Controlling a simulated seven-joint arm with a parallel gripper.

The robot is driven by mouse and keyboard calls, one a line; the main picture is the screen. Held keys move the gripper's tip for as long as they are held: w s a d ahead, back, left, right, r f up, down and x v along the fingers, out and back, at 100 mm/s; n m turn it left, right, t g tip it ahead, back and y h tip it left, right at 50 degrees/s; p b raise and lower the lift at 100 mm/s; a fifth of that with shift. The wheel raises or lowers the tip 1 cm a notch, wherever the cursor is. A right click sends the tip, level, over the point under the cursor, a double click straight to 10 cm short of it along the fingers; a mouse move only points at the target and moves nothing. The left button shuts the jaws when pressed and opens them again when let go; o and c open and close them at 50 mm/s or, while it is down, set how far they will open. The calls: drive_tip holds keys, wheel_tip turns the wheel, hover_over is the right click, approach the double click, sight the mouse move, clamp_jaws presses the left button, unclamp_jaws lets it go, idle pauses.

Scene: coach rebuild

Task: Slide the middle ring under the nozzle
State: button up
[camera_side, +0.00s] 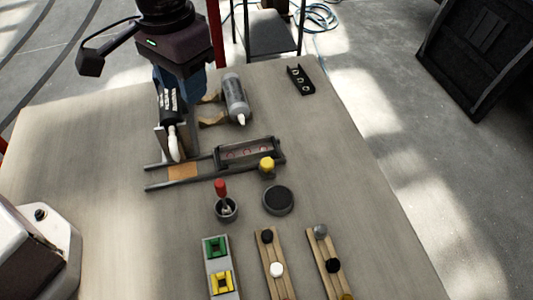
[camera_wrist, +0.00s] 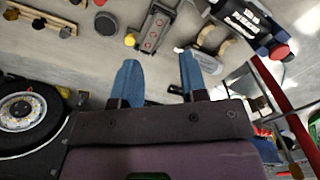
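A dark carrier (camera_side: 276,145) with a row of reddish rings (camera_side: 248,152) inside sits at the right end of two rails (camera_side: 160,186); it also shows in the wrist view (camera_wrist: 147,50). A yellow knob (camera_side: 266,164) is on its near side, also in the wrist view (camera_wrist: 130,40). The white nozzle (camera_side: 173,150) points down from a black tube in a stand, left of the carrier, above an orange patch (camera_side: 183,172). No ring shows under it. My gripper (camera_wrist: 158,65) is open and empty, behind the nozzle stand in the side view, apart from the carrier and knob.
A grey tube (camera_side: 236,98) lies on wooden cradles behind the carrier. A black holed block (camera_side: 300,79) is at the back right. A red-handled tool in a cup (camera_side: 226,208), a round dark pad (camera_side: 278,200) and wooden strips (camera_side: 275,268) with knobs stand in front.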

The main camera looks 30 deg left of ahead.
drive_tip(key=n, duration=0.2)
hover_over(266, 162)
drive_tip(key=s+a, duration=0.2)
drive_tip(key=s, duration=0.1)
wheel_tip(266, 162, down, 8)
drive_tip(key=w+d+n, duration=0.2)
drive_tip(key=w+n, duration=0.1)
wheel_tip(266, 162, down, 12)
drive_tip(key=shift+w+r, duration=0.1)
drive_tip(key=shift+c, duration=0.3)
clamp_jaws()
